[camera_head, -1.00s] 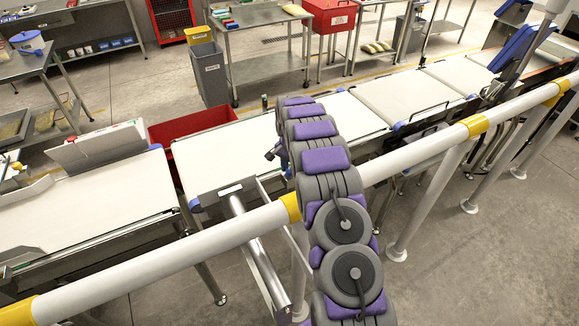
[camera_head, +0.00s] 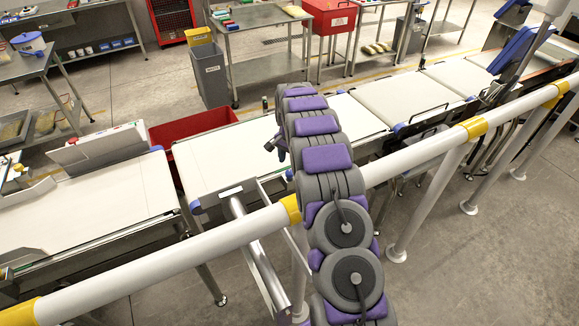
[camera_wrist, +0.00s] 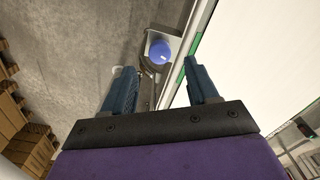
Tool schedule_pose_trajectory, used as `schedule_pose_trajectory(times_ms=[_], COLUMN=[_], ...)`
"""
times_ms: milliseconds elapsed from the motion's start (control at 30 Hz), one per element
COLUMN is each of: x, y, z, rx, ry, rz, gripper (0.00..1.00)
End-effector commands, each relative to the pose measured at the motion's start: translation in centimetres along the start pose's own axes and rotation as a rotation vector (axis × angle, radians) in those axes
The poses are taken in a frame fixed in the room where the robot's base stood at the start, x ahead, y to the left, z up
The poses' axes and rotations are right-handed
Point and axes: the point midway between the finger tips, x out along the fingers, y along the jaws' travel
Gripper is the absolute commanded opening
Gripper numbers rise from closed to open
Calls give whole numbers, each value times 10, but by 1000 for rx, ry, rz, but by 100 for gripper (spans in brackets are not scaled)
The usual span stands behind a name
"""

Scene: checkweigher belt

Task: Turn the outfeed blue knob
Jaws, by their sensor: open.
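In the wrist view a round blue knob (camera_wrist: 160,52) sits on a grey metal bracket beside the white belt, ahead of my gripper and between the lines of its two fingers. My gripper (camera_wrist: 162,88) is open, with its dark blue fingers spread and nothing between them at the tips. The knob is apart from both fingers.
A white rail with yellow bands (camera_head: 235,245) runs across in front, under my arm. The white belt (camera_head: 225,155) lies beyond it. A red bin (camera_head: 190,128) stands behind the belts. In the wrist view, brown stacked boxes (camera_wrist: 15,110) are at the left over open floor.

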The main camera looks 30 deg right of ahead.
Motion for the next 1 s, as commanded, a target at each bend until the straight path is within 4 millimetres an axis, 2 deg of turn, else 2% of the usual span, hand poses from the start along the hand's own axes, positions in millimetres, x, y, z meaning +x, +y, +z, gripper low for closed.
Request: schedule_pose_trajectory(times_ms=[33, 200, 500, 700, 1000], x=[-15, -55, -107, -121, -122], y=[-2, -2, -2, -1, -1], z=[0, -2, -1, -1, -1], rx=[-1, -1, -1, -1, 0], ry=[4, 6, 3, 2, 1], rz=[-4, -7, -3, -2, -1], gripper=[59, 59, 59, 59, 59])
